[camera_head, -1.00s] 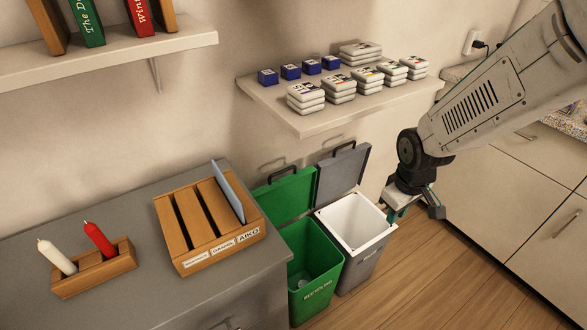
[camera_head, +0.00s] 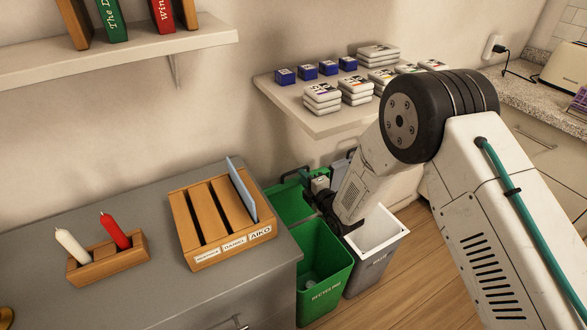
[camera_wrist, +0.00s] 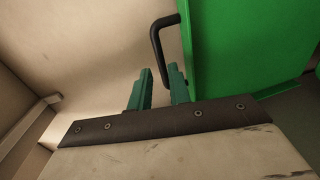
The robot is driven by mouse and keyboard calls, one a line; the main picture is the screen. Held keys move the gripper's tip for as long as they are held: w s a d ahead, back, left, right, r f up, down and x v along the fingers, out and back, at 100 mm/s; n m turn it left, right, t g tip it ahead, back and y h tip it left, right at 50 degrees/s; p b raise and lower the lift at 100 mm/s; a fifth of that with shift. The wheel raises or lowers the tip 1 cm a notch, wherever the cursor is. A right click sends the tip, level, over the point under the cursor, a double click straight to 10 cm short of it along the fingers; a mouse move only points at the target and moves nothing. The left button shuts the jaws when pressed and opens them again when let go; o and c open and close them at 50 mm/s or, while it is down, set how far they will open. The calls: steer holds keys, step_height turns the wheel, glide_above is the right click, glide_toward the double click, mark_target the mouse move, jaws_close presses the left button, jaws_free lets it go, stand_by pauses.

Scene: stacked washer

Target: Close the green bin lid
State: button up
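The green recycling bin (camera_head: 325,270) stands on the floor against the dark cabinet's right side. Its green lid (camera_head: 287,206) is raised, leaning back towards the wall, with a black handle (camera_head: 289,174) on its top edge. My gripper (camera_head: 312,180) is beside the lid's upper right part, partly hidden by my arm. Whether a finger touches the lid is unclear.
A white-lined grey bin (camera_head: 378,232) stands right of the green one, its raised lid mostly hidden by my arm. A shelf (camera_head: 318,122) with boxes hangs above. A grey cabinet top (camera_head: 160,290) with a wooden sorter (camera_head: 200,215) is at left.

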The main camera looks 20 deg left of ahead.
steer(key=x, duration=0.7)
steer(key=shift+w+a, duration=0.2)
steer(key=shift+a, duration=0.05)
steer(key=shift+f, duration=0.1)
jaws_close()
